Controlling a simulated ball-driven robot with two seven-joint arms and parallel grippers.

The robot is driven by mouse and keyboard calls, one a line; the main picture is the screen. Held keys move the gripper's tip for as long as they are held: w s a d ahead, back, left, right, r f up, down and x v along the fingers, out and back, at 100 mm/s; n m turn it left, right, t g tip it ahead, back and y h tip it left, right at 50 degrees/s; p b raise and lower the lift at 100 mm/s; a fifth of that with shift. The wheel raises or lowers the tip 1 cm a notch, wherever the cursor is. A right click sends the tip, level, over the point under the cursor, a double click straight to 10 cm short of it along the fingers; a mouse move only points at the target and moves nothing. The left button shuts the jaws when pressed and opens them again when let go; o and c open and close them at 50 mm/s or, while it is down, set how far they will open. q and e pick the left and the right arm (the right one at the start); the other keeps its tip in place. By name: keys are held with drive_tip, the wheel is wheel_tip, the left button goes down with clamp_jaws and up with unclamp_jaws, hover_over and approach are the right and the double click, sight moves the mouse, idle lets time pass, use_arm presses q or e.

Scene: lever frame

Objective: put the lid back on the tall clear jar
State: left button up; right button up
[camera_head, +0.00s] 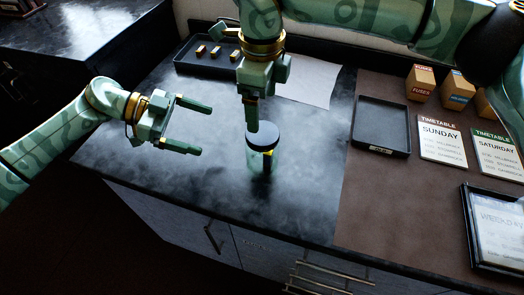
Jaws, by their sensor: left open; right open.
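The tall clear jar (254,163) stands upright on the dark counter, faint against it, with something yellow showing at its right side. The round dark lid (263,138) lies level at the jar's top; I cannot tell whether it is fully seated. My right gripper (252,128) points down from above, with its fingertips at the lid's far left edge. It is open, though its fingers overlap in this view. My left gripper (197,126) is open and empty to the left of the jar, its fingers pointing right, apart from jar and lid.
A black tray (188,67) with several small blocks and a white sheet (308,92) lie at the back. An empty dark tray (381,128), timetable cards (441,146) and boxes (420,83) are on the brown mat at right. The counter's front is clear.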

sight(263, 146)
drive_tip(key=shift+w+d+f, duration=0.1)
drive_tip(key=shift+w+f, duration=0.2)
drive_tip(key=shift+w, duration=0.35)
drive_tip(key=shift+s+r, duration=0.2)
drive_tip(key=shift+s, duration=0.25)
use_arm(q)
drive_tip(key=x, duration=1.4)
drive_tip(key=shift+w+d+f, duration=0.2)
drive_tip(key=shift+w+d, duration=0.1)
use_arm(e)
drive_tip(key=shift+w, duration=0.1)
use_arm(q)
drive_tip(key=shift+x, duration=0.8)
